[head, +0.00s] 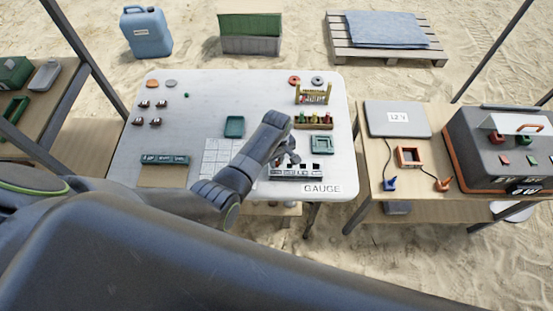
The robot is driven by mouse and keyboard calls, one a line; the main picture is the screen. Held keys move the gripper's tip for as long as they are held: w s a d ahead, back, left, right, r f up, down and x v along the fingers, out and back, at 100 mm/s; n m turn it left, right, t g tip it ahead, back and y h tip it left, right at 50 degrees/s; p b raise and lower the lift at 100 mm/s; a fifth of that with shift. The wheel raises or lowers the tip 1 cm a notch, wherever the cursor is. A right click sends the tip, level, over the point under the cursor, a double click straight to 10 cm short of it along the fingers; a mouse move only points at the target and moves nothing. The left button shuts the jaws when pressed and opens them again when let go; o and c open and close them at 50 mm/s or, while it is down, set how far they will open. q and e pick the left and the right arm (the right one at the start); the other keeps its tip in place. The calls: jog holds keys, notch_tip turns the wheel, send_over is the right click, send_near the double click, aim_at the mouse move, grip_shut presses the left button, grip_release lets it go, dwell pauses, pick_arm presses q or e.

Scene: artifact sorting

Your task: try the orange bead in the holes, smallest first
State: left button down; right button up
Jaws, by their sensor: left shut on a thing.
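My left gripper (290,159) is over the gauge block, close to its back edge. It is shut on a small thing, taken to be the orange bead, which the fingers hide. The gauge block (297,174) is a pale grey bar with a row of dark holes near the table's front right, behind the GAUGE label (321,188). I cannot tell whether the bead touches a hole. My right gripper is not in view.
The white table (215,90) also holds a green tray (234,126), a rack of coloured pieces (313,121), a bead frame (313,95) and a green square piece (321,144) near the gripper. A side table (376,150) stands at right. The table's back middle is clear.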

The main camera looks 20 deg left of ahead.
pick_arm(q)
jog(key=c, duration=0.9)
grip_release()
jog(key=shift+o, duration=0.2)
jog(key=shift+r+p, duration=3)
jog(key=shift+r, duration=0.05)
jog(key=shift+f, duration=0.1)
